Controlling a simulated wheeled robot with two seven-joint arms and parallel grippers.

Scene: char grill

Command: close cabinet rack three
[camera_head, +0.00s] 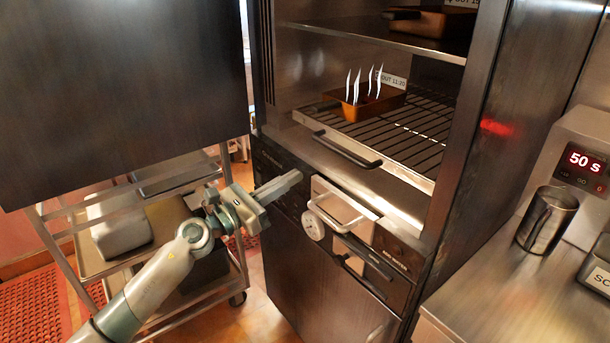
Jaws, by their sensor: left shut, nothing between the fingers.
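The dark cabinet (500,120) stands open, with a large dark door (125,90) swung out at the left. Inside it, a wire rack (420,135) with a black front handle (347,150) sits low in the opening, its front edge near the cabinet's front. An orange-brown pan (375,105) with several white upright pieces and a paper label rests on this rack. A shelf (390,40) is above it. No rack number is readable. My left gripper (298,177) is shut and empty, in front of the control panel, below and left of the rack handle. My right gripper is out of view.
A wheeled cart (105,265) with metal pans stands at the left. A steel counter at the right holds a metal cup (547,220) and a timer reading 50 s (585,162).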

